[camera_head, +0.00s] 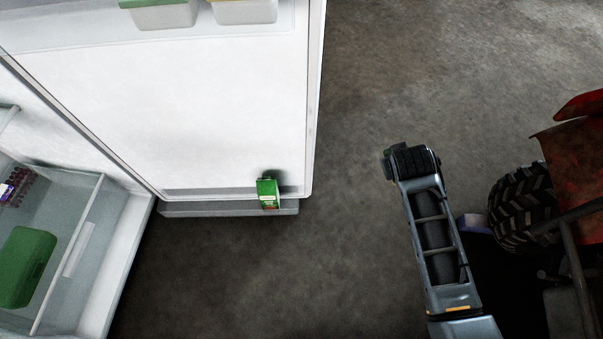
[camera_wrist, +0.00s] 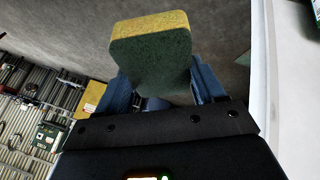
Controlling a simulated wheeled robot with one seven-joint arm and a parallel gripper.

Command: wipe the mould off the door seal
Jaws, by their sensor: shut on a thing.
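The open fridge door (camera_head: 200,100) shows its white inner face in the head view. Its pale seal (camera_head: 318,80) runs along the right edge; I cannot make out mould on it for certain. My gripper (camera_wrist: 163,82) is shut on a sponge (camera_wrist: 150,55), yellow on one layer and dark green on the other. In the head view the sponge (camera_head: 387,166) shows only as a small greenish edge beyond my wrist. It is to the right of the door, apart from it. In the wrist view the white door edge (camera_wrist: 278,60) is on the right.
A green carton (camera_head: 267,193) stands in the lower door shelf (camera_head: 225,208). The fridge drawer (camera_head: 75,235) holds a green box (camera_head: 25,265). A red quad with a black tyre (camera_head: 522,208) is close on the right, a purple box (camera_head: 474,222) beside it. Bare floor (camera_head: 350,230) lies between.

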